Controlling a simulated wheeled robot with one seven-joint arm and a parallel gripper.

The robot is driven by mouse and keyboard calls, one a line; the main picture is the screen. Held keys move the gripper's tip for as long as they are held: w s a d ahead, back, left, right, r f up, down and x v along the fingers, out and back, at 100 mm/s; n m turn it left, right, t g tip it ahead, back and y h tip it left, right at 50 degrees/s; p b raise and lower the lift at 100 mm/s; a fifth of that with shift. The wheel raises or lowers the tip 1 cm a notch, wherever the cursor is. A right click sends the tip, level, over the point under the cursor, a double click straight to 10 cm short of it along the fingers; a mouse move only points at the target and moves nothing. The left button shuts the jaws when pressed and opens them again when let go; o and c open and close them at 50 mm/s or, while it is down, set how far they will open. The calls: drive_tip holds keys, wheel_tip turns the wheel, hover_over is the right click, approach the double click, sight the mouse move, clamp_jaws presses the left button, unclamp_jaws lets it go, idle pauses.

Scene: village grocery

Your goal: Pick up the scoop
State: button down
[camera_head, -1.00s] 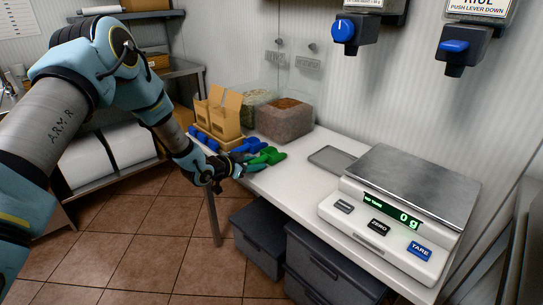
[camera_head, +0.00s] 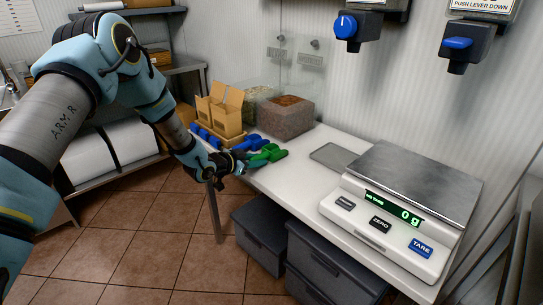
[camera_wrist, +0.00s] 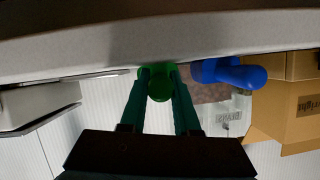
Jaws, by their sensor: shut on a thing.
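A green scoop (camera_head: 272,152) lies at the left front edge of the white counter. My gripper (camera_head: 251,164) reaches in from the left at that edge. In the wrist view the round end of the green scoop's handle (camera_wrist: 160,88) sits between the two teal fingers, which are shut on it. The scoop's far part is hidden in that view. A blue scoop (camera_head: 247,143) lies just behind the green one; its handle also shows in the wrist view (camera_wrist: 232,73), beside the fingers and apart from them. I cannot tell whether the green scoop touches the counter.
Cardboard boxes (camera_head: 222,112) stand behind the scoops, with more blue items (camera_head: 204,137) to their left. A bin of brown grains (camera_head: 286,118) stands at the back. A flat grey tray (camera_head: 334,156) and a scale reading 0 g (camera_head: 400,212) are to the right.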

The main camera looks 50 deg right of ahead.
drive_tip(key=shift+r, duration=0.1)
wheel_tip(320, 180, up, 10)
drive_tip(key=shift+f+b, duration=0.1)
drive_tip(key=shift+b, duration=0.9)
drive_tip(key=c, duration=1.2)
unclamp_jaws()
clamp_jaws()
